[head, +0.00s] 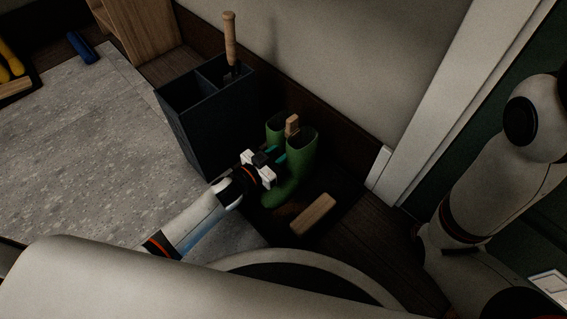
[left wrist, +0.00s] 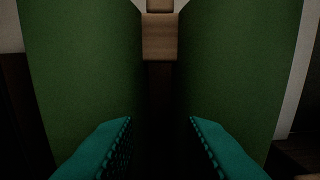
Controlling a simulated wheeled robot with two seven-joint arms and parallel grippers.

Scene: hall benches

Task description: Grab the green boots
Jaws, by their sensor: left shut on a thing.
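The pair of green boots (head: 301,153) stands upright on a dark mat against the wall, at the middle of the head view. My left gripper (head: 270,155), with teal fingertips, reaches in from the left at shaft height and is shut on the boots. In the left wrist view the two green shafts (left wrist: 85,75) fill both sides, with a dark gap between them. The teal fingers (left wrist: 160,120) stand apart in front of the shafts; the exact contact is hard to see. My right gripper is not in view.
A dark divided bin (head: 205,120) with a wooden-handled tool (head: 230,42) stands left of the boots. A wooden block (head: 312,214) lies in front of them. Another wooden piece (head: 292,125) shows behind the shafts. A blue roll (head: 81,47) lies far left. White door trim rises on the right.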

